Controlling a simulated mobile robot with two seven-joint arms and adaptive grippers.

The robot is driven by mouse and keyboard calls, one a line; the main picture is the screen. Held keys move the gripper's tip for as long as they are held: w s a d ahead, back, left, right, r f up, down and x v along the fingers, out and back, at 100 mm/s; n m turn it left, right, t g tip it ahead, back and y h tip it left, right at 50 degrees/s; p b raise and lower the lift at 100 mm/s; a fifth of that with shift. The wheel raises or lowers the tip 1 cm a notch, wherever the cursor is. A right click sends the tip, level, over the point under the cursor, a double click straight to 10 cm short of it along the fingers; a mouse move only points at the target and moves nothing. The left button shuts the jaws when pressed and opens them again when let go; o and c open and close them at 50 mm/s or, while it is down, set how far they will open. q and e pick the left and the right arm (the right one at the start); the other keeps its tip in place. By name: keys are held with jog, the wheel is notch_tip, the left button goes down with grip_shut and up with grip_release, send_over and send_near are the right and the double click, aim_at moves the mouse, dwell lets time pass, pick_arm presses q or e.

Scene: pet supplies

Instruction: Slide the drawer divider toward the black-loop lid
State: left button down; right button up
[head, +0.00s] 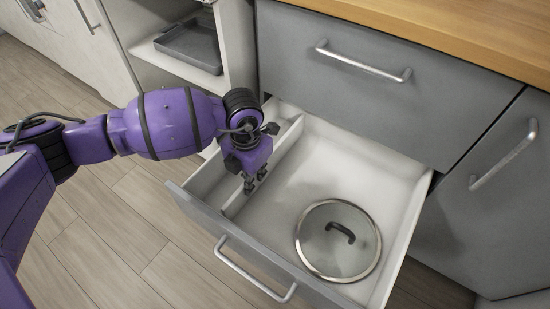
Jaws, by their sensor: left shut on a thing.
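The open drawer (408,240) has a white inside and a grey front with a bar handle. The drawer divider (285,148) is a thin white upright board running front to back in the left part of the drawer. The glass lid (322,258) with a metal rim and a black loop handle (341,232) lies flat on the drawer floor to the right, apart from the divider. My left gripper (249,187) points down into the drawer and is shut on the divider, hiding part of its middle. My right gripper is not in view.
A closed grey drawer (350,90) and a wooden worktop (460,30) are above the open drawer. A dark tray (190,46) sits on an open shelf at the back left. The drawer floor between divider and lid is bare.

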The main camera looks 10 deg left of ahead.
pick_arm(q)
jog(key=s+d+p, duration=0.1)
jog(key=d, duration=0.2)
jog(key=s+d+p, duration=0.1)
jog(key=d, duration=0.2)
jog(key=s+d+p, duration=0.1)
jog(key=d, duration=0.2)
jog(key=shift+s+r+p, duration=0.1)
jog(key=shift+s+p, duration=0.05)
jog(key=shift+p, duration=0.2)
jog(key=shift+s+d, duration=0.1)
jog(key=shift+d, duration=0.2)
jog(key=c, duration=1.8)
grip_release()
jog(key=shift+c, duration=0.2)
